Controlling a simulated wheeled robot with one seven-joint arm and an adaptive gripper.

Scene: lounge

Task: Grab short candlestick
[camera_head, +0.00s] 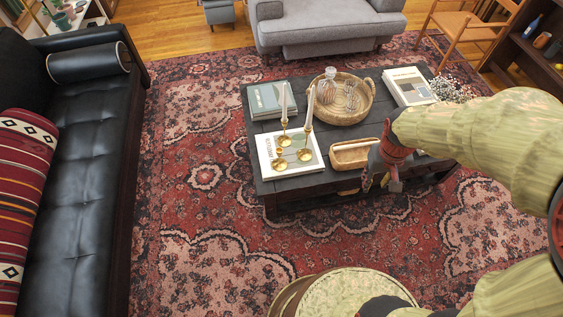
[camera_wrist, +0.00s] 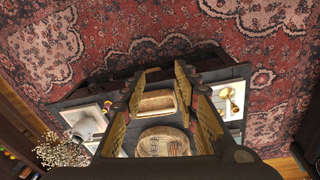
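A low brass candlestick with no clear candle (camera_head: 279,164) stands on a white book (camera_head: 268,150) on the dark coffee table (camera_head: 330,182). Two brass candlesticks with tall white candles stand close behind and beside it, one at the back (camera_head: 284,140) and one at the right (camera_head: 304,155). In the wrist view, brass candlestick parts (camera_wrist: 229,93) show to the right of my gripper, partly cut off by a finger. My gripper (camera_head: 381,184) is open and empty near the table's front edge, right of the candlesticks and apart from them. Its spread fingers (camera_wrist: 160,76) frame the wrist view.
A small wooden tray (camera_head: 350,155) lies between the candlesticks and my gripper. A round wicker basket (camera_head: 341,112) with glassware stands behind. Books (camera_head: 268,100) lie at the back left and back right (camera_head: 409,86).

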